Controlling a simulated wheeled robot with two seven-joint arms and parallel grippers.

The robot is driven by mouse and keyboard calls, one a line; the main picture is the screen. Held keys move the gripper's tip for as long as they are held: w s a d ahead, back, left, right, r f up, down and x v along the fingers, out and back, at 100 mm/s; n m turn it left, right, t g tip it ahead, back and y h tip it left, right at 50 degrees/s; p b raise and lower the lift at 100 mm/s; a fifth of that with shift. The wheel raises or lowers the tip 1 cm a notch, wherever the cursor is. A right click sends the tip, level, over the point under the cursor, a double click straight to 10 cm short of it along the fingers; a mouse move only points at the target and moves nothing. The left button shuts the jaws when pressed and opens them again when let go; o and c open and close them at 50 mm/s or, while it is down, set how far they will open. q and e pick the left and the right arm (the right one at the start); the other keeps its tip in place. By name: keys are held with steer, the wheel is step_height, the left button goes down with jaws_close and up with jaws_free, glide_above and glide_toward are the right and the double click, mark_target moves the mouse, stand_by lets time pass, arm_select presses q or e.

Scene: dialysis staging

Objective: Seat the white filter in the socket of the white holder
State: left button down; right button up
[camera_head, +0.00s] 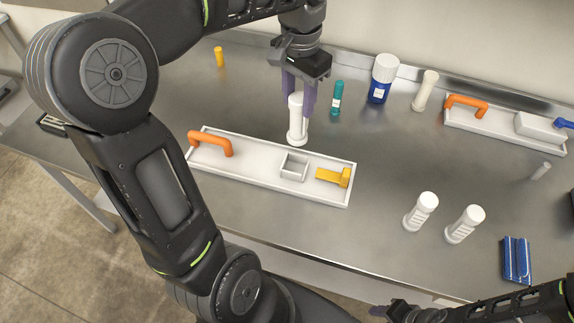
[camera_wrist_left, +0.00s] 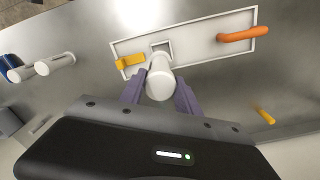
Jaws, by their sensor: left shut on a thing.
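The white filter (camera_head: 297,122) is upright between the purple fingers of my left gripper (camera_head: 299,92), which is shut on it. In the left wrist view the filter (camera_wrist_left: 160,84) shows end-on between the fingers (camera_wrist_left: 160,95). The white holder (camera_head: 250,172) is a long tray with an orange handle (camera_head: 211,141), a square open socket (camera_head: 293,166) and a yellow lever (camera_head: 335,177). The filter is at the holder's back edge, behind the socket and apart from it. I cannot tell how high its base is. My right gripper (camera_head: 405,313) is partly cut off at the bottom.
Two white cylinders (camera_head: 421,211) (camera_head: 465,223) stand front right, near a blue packet (camera_head: 516,260). A teal tube (camera_head: 337,98), a blue bottle (camera_head: 379,88) and another white cylinder (camera_head: 425,91) stand behind. A second white tray (camera_head: 484,121) is at the far right.

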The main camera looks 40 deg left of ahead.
mark_target(296, 131)
arm_select(q)
step_height(296, 131, down, 4)
steer(key=b, duration=0.3)
steer(key=shift+w+a+r, duration=0.1)
steer(key=shift+a+r, duration=0.05)
steer(key=shift+w+a+f, duration=0.1)
steer(key=shift+a+f, duration=0.05)
steer(key=shift+f, duration=0.2)
steer(key=shift+r, duration=0.1)
steer(key=shift+f, duration=3.15)
steer(key=shift+f, duration=0.1)
step_height(296, 131, down, 4)
steer(key=shift+r, duration=0.25)
